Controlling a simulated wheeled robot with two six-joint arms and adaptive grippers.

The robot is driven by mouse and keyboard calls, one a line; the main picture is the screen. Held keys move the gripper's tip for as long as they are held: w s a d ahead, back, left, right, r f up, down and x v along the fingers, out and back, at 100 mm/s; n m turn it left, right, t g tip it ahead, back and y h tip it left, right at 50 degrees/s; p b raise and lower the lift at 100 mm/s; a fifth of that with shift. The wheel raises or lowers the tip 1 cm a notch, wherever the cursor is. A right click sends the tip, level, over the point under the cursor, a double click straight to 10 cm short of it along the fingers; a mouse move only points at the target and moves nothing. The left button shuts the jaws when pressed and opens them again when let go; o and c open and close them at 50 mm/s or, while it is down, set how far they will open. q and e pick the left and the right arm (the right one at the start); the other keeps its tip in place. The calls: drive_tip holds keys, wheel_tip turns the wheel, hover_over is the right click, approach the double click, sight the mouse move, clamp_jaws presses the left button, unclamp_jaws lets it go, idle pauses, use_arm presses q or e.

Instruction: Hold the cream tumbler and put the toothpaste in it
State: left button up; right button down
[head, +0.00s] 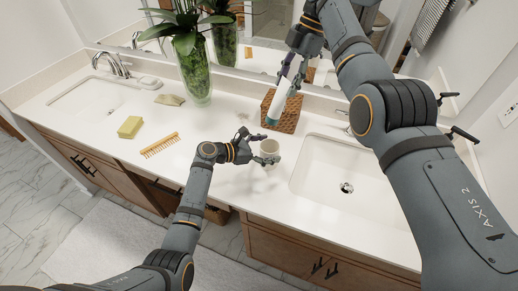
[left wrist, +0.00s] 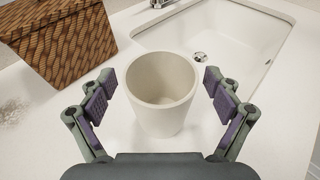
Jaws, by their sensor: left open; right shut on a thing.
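The cream tumbler (head: 270,146) stands upright and empty on the counter, left of the right-hand sink; it also shows in the left wrist view (left wrist: 162,112). My left gripper (head: 267,149) is open, with a finger on each side of the tumbler and gaps between the pads and its wall in the left wrist view (left wrist: 159,88). My right gripper (head: 290,80) is shut on the toothpaste (head: 279,99), a white tube with a teal end pointing down.
The wicker basket (head: 288,117) stands behind the tumbler. The right sink (head: 325,174) is just right of it. A comb (head: 160,144), a yellow sponge (head: 130,127), a soap bar (head: 170,100) and a glass plant vase (head: 196,75) are to the left. A mirror runs behind the counter.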

use_arm(q)
drive_tip(key=shift+d, duration=0.2)
drive_tip(key=c, duration=1.4)
use_arm(e)
wheel_tip(320, 180, down, 13)
idle(0.7)
drive_tip(key=c, duration=0.6)
unclamp_jaws()
drive_tip(key=v, duration=0.7)
drive_tip(key=shift+d+r, duration=0.15)
drive_tip(key=shift+r, duration=0.05)
